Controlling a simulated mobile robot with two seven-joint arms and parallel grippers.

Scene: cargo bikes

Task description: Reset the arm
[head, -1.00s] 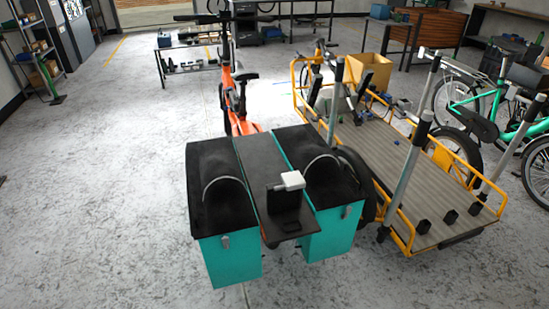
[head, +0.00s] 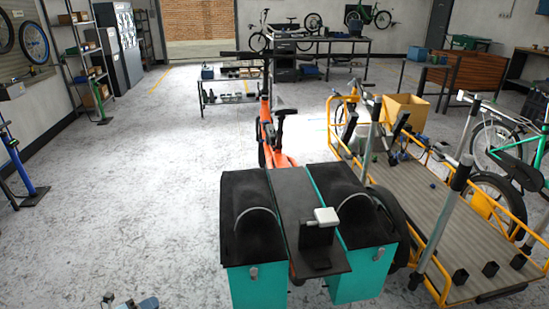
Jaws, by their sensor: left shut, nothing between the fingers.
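My left gripper (head: 109,298) shows only as a small grey and blue piece at the bottom edge of the head view, left of the cargo bike. It is shut and empty, over bare floor and apart from the bike. Most of my left arm is cut off by the frame. My right gripper and arm are not in view.
An orange cargo bike (head: 283,158) with black-topped teal boxes (head: 258,287) stands ahead. A yellow-railed cargo bike (head: 433,200) is on its right, with a cardboard box (head: 404,115). A blue stand (head: 25,172) is at the left. Floor between is clear.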

